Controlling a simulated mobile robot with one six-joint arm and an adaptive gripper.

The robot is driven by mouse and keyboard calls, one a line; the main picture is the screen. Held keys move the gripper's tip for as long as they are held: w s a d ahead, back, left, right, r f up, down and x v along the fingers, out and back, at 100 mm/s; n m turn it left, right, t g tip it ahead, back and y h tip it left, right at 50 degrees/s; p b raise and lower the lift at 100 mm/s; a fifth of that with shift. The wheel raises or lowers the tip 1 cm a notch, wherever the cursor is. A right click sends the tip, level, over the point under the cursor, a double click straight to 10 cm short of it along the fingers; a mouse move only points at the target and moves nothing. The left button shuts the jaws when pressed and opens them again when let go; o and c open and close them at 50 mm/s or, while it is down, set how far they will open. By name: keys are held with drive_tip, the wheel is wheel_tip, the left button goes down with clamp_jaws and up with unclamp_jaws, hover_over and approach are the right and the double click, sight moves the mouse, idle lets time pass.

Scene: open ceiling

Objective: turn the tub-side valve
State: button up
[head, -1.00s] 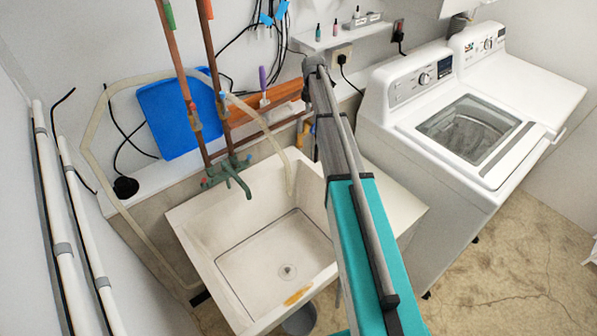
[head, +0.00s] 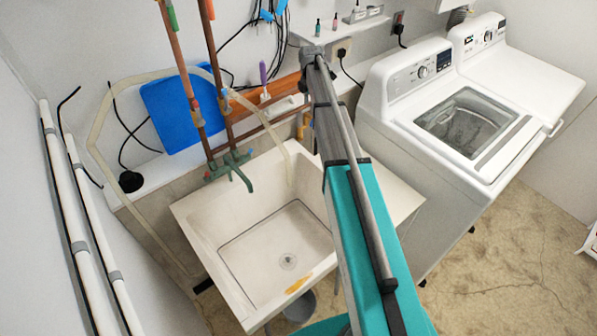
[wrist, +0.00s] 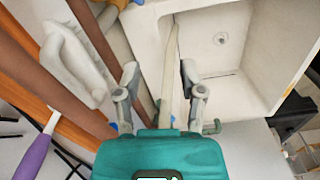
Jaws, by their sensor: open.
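The white tub (head: 235,217) stands against the wall, with a green tap (head: 232,167) at its back left corner. A brass-coloured fitting (head: 305,123) sits at the wall behind the tub, partly hidden by my arm. It seems to be the tub-side valve, but I cannot be sure. In the wrist view a brass-yellow part (wrist: 106,17) with a blue piece shows at the top edge, beside the tub (wrist: 290,40). My gripper (wrist: 160,72) is open, its fingers spread either side of a pale hose, with nothing clearly gripped.
Two copper pipes (head: 181,55) with small coloured handles rise behind the tap. The pale hose (head: 95,140) loops over them into the tub. A blue board (head: 170,120) leans at the wall. A white washer (head: 440,150) stands right. A purple-handled brush (wrist: 35,150) lies near my gripper.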

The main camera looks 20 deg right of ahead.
drive_tip(key=s+a+f+m+b, duration=0.2)
drive_tip(key=s+m, duration=0.3)
drive_tip(key=s, duration=0.3)
drive_tip(key=s+a+f+m+b, duration=0.2)
drive_tip(key=s+a+m, duration=0.3)
drive_tip(key=s, duration=0.3)
drive_tip(key=s+a+f+m+b, duration=0.3)
drive_tip(key=s+a+m, duration=0.1)
drive_tip(key=s, duration=0.4)
drive_tip(key=shift+s+a+f+m, duration=0.25)
drive_tip(key=shift+s+m, duration=0.15)
drive_tip(key=shift+m, duration=0.1)
drive_tip(key=shift+s, duration=0.1)
drive_tip(key=s+a+f+m+b, duration=0.2)
drive_tip(key=s+m, duration=0.3)
drive_tip(key=s, duration=0.4)
drive_tip(key=shift+s+a+f+m+b, duration=0.2)
drive_tip(key=shift+a+f+m+b, duration=0.15)
drive_tip(key=shift+b, duration=0.1)
